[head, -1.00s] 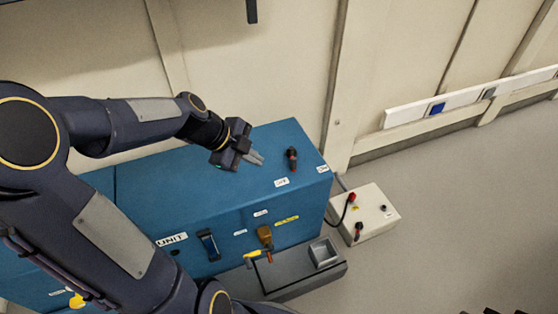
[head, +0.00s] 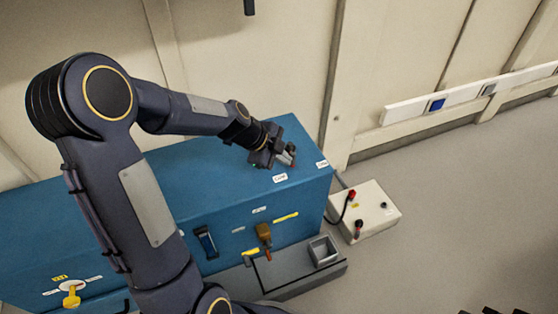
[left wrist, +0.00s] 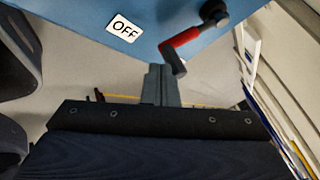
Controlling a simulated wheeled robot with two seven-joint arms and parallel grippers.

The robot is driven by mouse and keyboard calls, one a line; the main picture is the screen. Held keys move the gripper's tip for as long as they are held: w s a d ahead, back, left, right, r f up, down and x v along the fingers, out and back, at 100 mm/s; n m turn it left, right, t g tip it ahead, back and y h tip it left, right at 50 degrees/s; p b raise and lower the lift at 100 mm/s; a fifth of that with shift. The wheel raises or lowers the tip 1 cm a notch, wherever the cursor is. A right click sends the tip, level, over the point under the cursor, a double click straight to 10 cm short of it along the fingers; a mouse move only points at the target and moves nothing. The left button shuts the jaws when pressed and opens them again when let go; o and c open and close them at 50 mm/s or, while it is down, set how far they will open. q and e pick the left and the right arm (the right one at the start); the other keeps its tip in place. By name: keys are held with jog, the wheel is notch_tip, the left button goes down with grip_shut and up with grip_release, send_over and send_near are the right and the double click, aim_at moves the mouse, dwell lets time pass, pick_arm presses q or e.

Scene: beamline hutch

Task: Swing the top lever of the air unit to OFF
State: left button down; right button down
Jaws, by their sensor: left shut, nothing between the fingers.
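The air unit is a blue cabinet (head: 215,170) against the wall. Its top lever (head: 292,150) has a dark pivot and is mostly hidden by my gripper in the head view. In the left wrist view the lever's red handle (left wrist: 185,38) ends in a dark tip beside my fingertips. A white OFF label (left wrist: 124,28) lies left of the lever there. My left gripper (head: 287,157) is shut and empty at the lever; its closed fingers (left wrist: 160,84) also show in the left wrist view. I cannot tell whether they touch the lever. My right gripper is out of view.
Two white labels (head: 280,178) (head: 322,164) sit on the cabinet top. An orange-brown handle (head: 264,233) and a blue handle (head: 206,242) are on its front. A grey ledge with a tray (head: 323,250) and a white box (head: 365,212) stand nearby.

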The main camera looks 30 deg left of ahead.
pick_arm(q)
jog(key=shift+d, duration=0.1)
dwell(0.3)
jog(key=shift+d+n, duration=0.25)
jog(key=shift+n, duration=0.05)
